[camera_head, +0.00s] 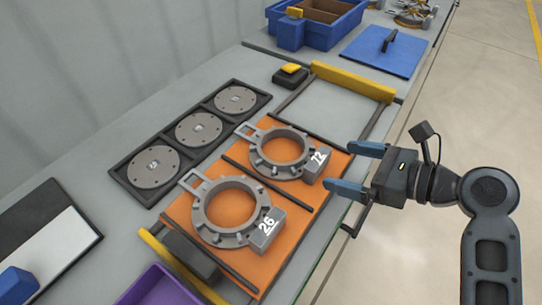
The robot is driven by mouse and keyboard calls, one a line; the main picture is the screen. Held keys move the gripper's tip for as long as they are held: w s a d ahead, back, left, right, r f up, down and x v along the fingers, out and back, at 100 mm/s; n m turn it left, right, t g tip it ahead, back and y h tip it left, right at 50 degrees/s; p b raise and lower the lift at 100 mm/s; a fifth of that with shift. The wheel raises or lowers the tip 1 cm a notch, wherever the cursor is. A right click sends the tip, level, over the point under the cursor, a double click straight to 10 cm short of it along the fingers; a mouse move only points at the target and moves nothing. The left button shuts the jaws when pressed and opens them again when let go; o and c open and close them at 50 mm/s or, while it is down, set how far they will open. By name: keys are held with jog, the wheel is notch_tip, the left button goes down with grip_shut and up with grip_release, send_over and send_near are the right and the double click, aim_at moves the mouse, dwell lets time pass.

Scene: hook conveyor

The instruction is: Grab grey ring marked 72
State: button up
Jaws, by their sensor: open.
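The grey ring marked 72 (259,158) lies flat on the orange board, at its far end. Its number block faces right and a square loop handle points to the upper left. A second grey ring, marked 26 (204,216), lies nearer on the same board. My gripper (356,168) is open and empty, to the right of the ring marked 72, with its blue fingers pointing left towards the number block. The fingers appear apart from the ring; their exact height above the board is hard to tell.
A dark tray (171,136) with three grey discs lies left of the orange board (182,212). A yellow-edged frame (352,81) stands beyond it. A blue bin (337,34) and blue board (383,52) are at the back. A purple bin (166,287) is near the front.

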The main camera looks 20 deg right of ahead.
aim_at(323, 160)
jog(key=shift+x, duration=3.9)
jog(key=shift+r, duration=0.1)
jog(key=c, duration=1)
jog(key=shift+c, duration=0.5)
jog(key=shift+r, duration=0.1)
